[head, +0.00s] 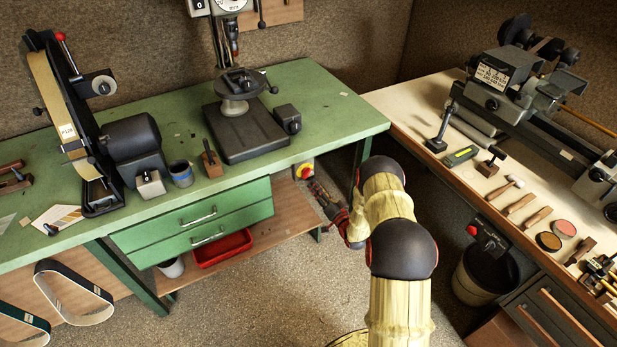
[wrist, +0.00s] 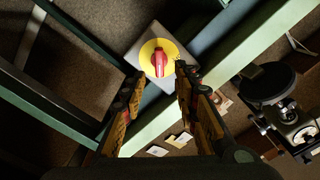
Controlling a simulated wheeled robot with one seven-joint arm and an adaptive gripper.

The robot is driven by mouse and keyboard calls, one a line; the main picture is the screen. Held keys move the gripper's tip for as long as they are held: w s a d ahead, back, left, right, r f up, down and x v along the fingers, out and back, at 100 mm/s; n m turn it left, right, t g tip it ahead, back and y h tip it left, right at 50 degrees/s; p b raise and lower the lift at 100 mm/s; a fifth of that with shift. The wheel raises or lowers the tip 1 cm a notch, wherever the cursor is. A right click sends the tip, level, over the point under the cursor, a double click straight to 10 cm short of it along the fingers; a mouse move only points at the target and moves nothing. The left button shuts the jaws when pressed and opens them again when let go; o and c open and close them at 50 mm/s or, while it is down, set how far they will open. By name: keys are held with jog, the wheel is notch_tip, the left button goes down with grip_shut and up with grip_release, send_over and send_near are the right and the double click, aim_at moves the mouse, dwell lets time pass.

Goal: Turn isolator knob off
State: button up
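The isolator knob is a red bar handle on a yellow disc (wrist: 159,61), mounted on a pale grey box (wrist: 140,48). In the wrist view the red handle lies lengthwise between and just beyond my fingertips. My gripper (wrist: 159,76) is open and empty, one finger to each side of the disc's lower part; I cannot tell how far off it is. In the head view the red and yellow knob (head: 305,171) shows at the right end of the green bench, below its top. My gripper (head: 318,190) is just below and right of it there.
The green bench (head: 335,100) carries a belt sander (head: 65,105) and a drill press base (head: 245,135). Its green frame runs close around the box in the wrist view. A pale bench (head: 420,110) with a lathe and hand tools stands right. A black bin (head: 480,275) is on the floor.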

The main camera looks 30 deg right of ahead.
aim_at(308, 175)
jog(key=w+b, duration=0.1)
jog(key=w, duration=0.6)
jog(key=shift+w+a+f+b, duration=0.1)
jog(key=shift+w+b, duration=0.2)
jog(key=shift+w, duration=0.1)
jog(key=c, duration=0.4)
jog(key=c, duration=0.3)
grip_shut()
